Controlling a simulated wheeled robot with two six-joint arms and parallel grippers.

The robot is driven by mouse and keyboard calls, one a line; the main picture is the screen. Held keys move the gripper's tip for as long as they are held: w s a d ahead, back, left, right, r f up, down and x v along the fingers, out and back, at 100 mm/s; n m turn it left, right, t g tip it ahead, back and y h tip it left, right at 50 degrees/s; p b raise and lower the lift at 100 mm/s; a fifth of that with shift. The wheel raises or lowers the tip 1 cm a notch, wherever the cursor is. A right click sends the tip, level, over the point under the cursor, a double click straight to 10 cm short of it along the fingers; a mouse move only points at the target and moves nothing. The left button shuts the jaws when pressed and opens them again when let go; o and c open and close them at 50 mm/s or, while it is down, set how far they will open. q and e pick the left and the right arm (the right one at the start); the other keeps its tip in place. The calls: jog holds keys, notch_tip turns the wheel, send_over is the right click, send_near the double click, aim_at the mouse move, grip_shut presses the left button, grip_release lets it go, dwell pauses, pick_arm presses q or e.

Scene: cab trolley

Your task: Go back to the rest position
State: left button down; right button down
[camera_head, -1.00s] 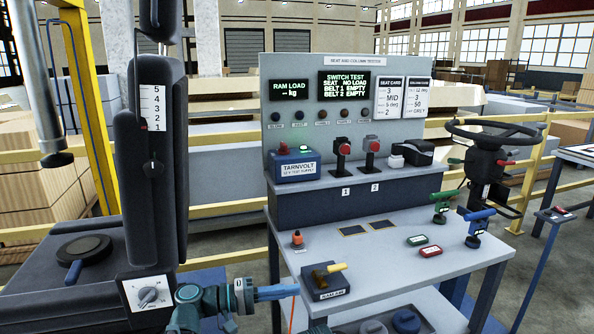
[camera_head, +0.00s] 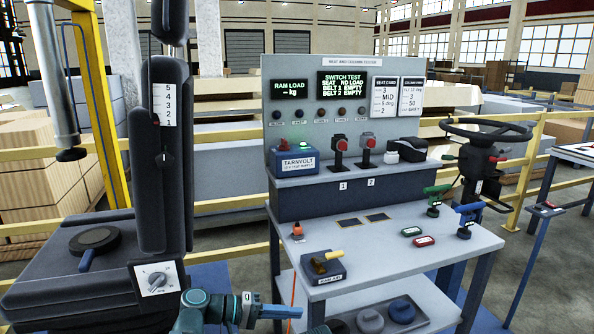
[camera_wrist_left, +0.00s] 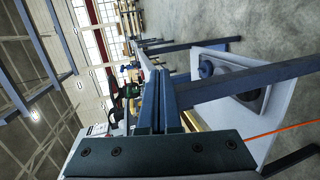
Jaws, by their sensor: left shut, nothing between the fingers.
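My left gripper (camera_head: 290,312) is at the bottom of the head view, in front of the trolley's near left corner. Its blue fingers are shut with nothing between them. They also show in the left wrist view (camera_wrist_left: 158,82), pointing past the trolley. The gripper is apart from the bench top (camera_head: 385,265) and lower than it. My right gripper is not in view.
The bench carries a ram air box with a yellow lever (camera_head: 325,266), an orange plug (camera_head: 297,231), and green (camera_head: 411,231) and red (camera_head: 424,241) pieces. A seat (camera_head: 85,255) stands left, a steering wheel (camera_head: 488,132) right. Round pieces (camera_head: 401,311) lie on the lower shelf.

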pick_arm(q)
jog(key=s+a+f+g+y, duration=0.1)
jog(key=s+a+f+y, duration=0.15)
jog(key=f, duration=0.25)
jog(key=s+a+f+y, duration=0.1)
jog(key=s+f+y, duration=0.1)
jog(key=f+y, duration=0.3)
jog(key=s+a+f+m+y, duration=0.25)
jog(key=a+f+y, duration=0.5)
jog(key=a, duration=0.45)
jog(key=s+d+r+m+p, duration=0.1)
jog(key=s+d+r+p, duration=0.1)
jog(key=r+p, duration=0.6)
jog(key=s+d+r+m+g+p, duration=0.1)
jog(key=s+d+r+p, duration=0.1)
jog(key=d+r+p, duration=0.3)
jog(key=s+d+r+m+y+p, duration=0.1)
jog(key=d+r+p, duration=0.3)
jog(key=r+p, duration=0.7)
jog(key=shift+s+r+g, duration=0.4)
jog(key=shift+s, duration=0.45)
